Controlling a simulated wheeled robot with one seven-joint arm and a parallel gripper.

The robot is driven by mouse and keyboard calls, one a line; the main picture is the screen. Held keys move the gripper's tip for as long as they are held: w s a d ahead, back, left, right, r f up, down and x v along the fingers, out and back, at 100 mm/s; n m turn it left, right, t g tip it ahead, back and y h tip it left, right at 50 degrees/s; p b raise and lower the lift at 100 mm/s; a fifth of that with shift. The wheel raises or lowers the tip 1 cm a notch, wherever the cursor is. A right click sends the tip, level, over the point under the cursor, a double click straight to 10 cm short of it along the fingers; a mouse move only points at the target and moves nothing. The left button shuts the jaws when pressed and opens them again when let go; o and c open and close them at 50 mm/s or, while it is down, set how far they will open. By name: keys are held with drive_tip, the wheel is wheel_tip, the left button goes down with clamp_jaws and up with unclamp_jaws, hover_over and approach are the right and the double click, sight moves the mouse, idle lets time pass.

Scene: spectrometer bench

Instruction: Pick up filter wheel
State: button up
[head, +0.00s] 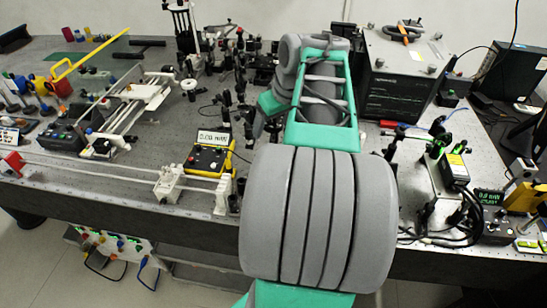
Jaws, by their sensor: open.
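I cannot make out the filter wheel for certain in the head view. Small dark optical mounts (226,98) stand in a crowded row along the middle of the bench, left of my arm, and are too small to tell apart. My grey and teal arm reaches away over the bench and covers its centre right. My gripper is hidden behind the arm links, so its fingers and anything near them do not show.
A black instrument box (402,85) stands right of my arm. A yellow power meter (208,158) and a white rail (130,168) lie to the left. Cabled mounts (455,170) crowd the right.

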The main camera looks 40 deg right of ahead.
drive_tip(key=shift+c, duration=0.5)
clamp_jaws()
idle(0.3)
drive_tip(key=shift+r, duration=0.15)
